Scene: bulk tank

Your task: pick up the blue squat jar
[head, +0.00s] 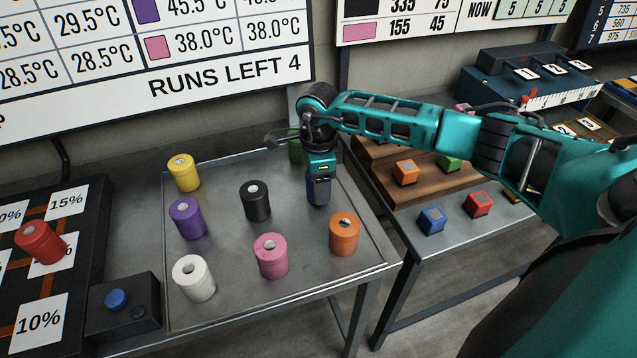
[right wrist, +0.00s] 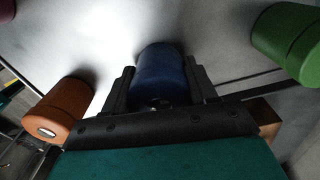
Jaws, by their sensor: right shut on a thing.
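The blue squat jar (right wrist: 162,75) shows in the right wrist view between the two fingers of my right gripper (right wrist: 160,88). The fingers are shut on it, one at each side. In the head view my right gripper (head: 318,190) points down at the right part of the metal tray (head: 225,290). It hides most of the blue jar there. I cannot tell whether the jar touches the tray or is lifted. My left gripper is in neither view.
Around it stand an orange jar (head: 344,235), a black jar (head: 255,201), a pink jar (head: 271,256) and a partly hidden green jar (head: 296,151). Purple (head: 187,219), yellow (head: 183,172) and white (head: 193,278) jars stand farther left. A side table (head: 400,215) holds coloured cubes.

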